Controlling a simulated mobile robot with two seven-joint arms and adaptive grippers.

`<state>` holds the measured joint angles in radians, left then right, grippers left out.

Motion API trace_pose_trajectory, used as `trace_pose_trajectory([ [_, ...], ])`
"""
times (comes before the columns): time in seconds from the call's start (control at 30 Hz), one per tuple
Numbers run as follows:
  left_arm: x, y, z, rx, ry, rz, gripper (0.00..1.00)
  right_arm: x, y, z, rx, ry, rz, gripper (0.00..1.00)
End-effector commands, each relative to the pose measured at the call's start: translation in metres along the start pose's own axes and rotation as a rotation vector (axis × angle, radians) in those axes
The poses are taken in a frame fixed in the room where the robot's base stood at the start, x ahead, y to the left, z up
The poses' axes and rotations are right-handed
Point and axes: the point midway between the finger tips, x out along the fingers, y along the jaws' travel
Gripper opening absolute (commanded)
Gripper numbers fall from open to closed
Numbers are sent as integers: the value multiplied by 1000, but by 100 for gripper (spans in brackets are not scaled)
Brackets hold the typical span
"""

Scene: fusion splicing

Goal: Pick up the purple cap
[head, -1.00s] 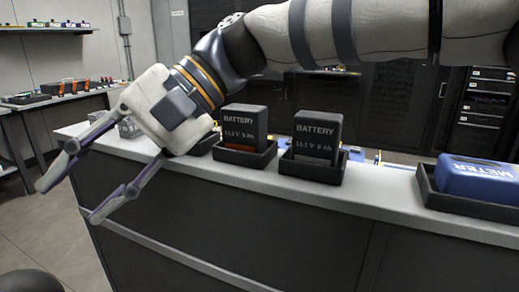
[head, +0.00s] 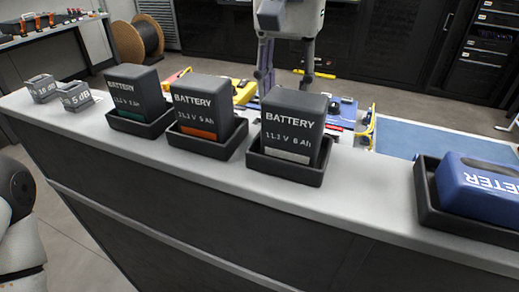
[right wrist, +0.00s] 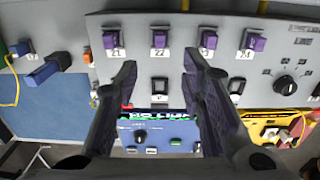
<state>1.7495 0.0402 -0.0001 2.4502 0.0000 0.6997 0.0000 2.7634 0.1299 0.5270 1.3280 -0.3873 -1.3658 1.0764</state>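In the right wrist view, purple caps sit in a row on a grey panel (right wrist: 190,20). They are the cap above label 21 (right wrist: 110,38), the cap above 22 (right wrist: 159,38), the cap above 23 (right wrist: 208,39) and the cap above 24 (right wrist: 253,41). My right gripper (right wrist: 160,68) is open and empty. Its fingertips are apart, below the row in the picture, with the 22 cap between their lines. In the head view, my right gripper (head: 287,78) points down behind the batteries, its fingertips partly hidden. My left gripper is out of view.
An orange cap (right wrist: 88,57) and blue pieces (right wrist: 42,73) are left of the panel. A blue-faced device (right wrist: 160,137) lies between the fingers. In the head view, a counter (head: 365,205) holds batteries in trays (head: 293,122) and a blue meter (head: 480,190).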

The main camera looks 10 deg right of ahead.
Motion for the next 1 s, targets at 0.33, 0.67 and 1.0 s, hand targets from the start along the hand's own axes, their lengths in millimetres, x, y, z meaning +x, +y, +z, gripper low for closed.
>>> trace_pose_trajectory([
  [0.33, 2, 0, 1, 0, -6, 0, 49, 64, 0, 0, 1, -4, 1, 37],
  [0.67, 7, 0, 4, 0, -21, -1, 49, 112, -3, -5, -1, -3, -1, 37],
  [1.0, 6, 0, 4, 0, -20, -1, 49, 112, -3, -5, -1, 0, -2, 4],
])
